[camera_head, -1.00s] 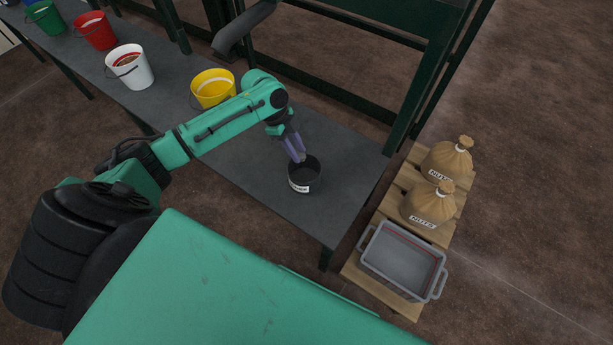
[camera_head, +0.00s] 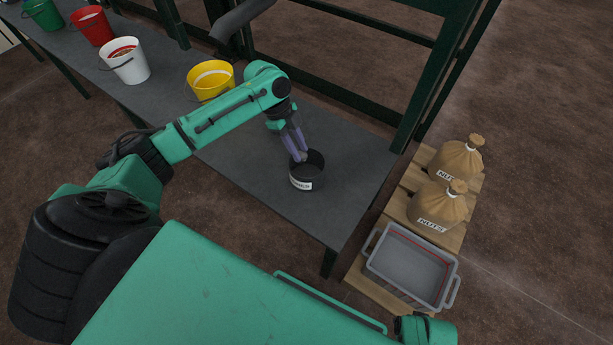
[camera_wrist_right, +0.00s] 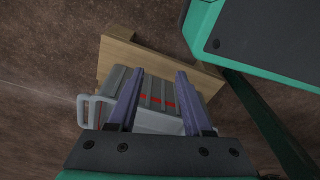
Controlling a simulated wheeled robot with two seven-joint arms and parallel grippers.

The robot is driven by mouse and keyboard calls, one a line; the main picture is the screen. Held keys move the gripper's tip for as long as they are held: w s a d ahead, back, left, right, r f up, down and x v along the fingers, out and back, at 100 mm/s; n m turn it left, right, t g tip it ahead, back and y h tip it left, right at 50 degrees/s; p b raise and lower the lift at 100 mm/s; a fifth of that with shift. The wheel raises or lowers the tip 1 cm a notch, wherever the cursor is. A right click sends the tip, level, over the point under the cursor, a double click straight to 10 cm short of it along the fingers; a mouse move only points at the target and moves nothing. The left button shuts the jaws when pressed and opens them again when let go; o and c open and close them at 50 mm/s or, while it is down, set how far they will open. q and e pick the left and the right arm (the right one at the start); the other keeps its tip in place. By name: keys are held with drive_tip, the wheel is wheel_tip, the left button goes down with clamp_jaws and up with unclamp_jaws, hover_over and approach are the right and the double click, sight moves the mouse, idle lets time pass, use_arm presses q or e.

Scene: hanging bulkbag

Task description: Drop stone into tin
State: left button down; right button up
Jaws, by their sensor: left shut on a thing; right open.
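A black tin (camera_head: 307,178) with a white label stands upright near the right end of the dark table. My left gripper (camera_head: 301,157) points down at the tin's opening, its fingertips at or just over the far left part of the rim. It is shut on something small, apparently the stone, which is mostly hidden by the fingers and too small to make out. I cannot tell whether the fingertips are inside the rim. My right gripper (camera_wrist_right: 157,100) is open and empty above a grey crate (camera_wrist_right: 160,122) in the right wrist view.
The table (camera_head: 250,160) also holds a yellow bucket (camera_head: 211,82), a white bucket (camera_head: 126,63), a red one (camera_head: 92,27) and a green one (camera_head: 42,15). A pallet (camera_head: 405,205) to the right carries two nut sacks (camera_head: 440,205) and the grey crate (camera_head: 412,265). Dark green frame posts rise behind the table.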

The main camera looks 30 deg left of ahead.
use_arm(q)
drive_tip(key=shift+f, duration=0.35)
drive_tip(key=c, duration=0.5)
unclamp_jaws()
use_arm(e)
drive_tip(key=shift+w+a+r, duration=0.2)
drive_tip(key=shift+w+r, duration=0.45)
drive_tip(key=shift+r, duration=0.15)
use_arm(q)
drive_tip(key=shift+a+r, duration=0.15)
drive_tip(key=shift+r, duration=0.1)
drive_tip(key=p+v, duration=0.2)
drive_tip(key=v, duration=1.2)
drive_tip(key=shift+w, duration=0.1)
use_arm(e)
drive_tip(key=s+f, duration=0.2)
drive_tip(key=s+d+f, duration=0.1)
drive_tip(key=s, duration=0.1)
drive_tip(key=shift+s+d+f, duration=0.15)
drive_tip(key=shift+s+f, duration=0.05)
drive_tip(key=shift+f, duration=0.2)
